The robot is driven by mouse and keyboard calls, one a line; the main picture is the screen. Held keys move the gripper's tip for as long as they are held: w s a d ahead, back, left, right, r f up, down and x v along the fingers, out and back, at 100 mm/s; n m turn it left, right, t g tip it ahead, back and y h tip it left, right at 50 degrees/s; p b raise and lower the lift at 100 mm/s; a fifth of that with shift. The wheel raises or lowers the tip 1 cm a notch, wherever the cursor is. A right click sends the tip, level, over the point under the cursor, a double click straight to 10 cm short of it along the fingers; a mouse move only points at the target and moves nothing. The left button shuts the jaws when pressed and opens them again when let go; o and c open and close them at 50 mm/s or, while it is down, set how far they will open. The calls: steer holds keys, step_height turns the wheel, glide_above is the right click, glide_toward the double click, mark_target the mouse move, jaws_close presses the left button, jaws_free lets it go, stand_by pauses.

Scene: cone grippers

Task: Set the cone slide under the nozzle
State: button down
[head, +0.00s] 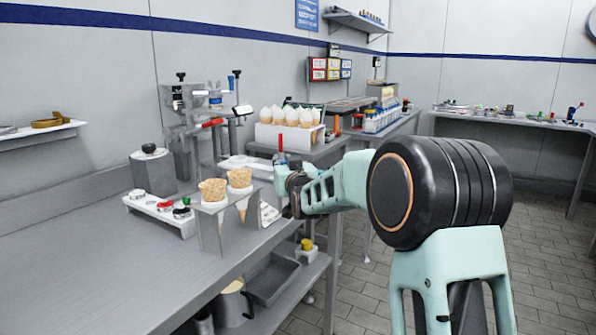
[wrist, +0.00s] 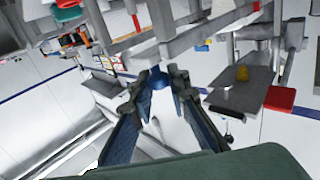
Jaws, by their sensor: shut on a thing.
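My gripper (head: 292,190) is at the right side of the workbench, just right of the cone holder. In the wrist view its fingertips (wrist: 160,80) are closed around a small blue knob (wrist: 159,82). The knob is probably part of the cone slide, but its link is hidden. A metal cone holder (head: 210,232) carries two upright waffle cones (head: 240,178) near the bench's front edge. A dispensing machine (head: 205,115) with clamps and a red handle stands behind. I cannot make out the nozzle tip clearly, nor a cone directly beneath it.
A white rack of filled cones (head: 290,138) stands behind my gripper. A white strip with small coloured parts (head: 160,212) and a grey canister (head: 153,172) are at left. The bench (head: 90,280) is clear at front left. A lower shelf holds a tray (head: 272,280) and a jug (head: 233,303).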

steer(key=shift+w+a, duration=0.1)
steer(key=shift+a, duration=0.05)
steer(key=c, duration=1.8)
jaws_free()
steer(key=shift+c, duration=0.2)
steer(key=s+d, duration=0.2)
steer(key=s, duration=1)
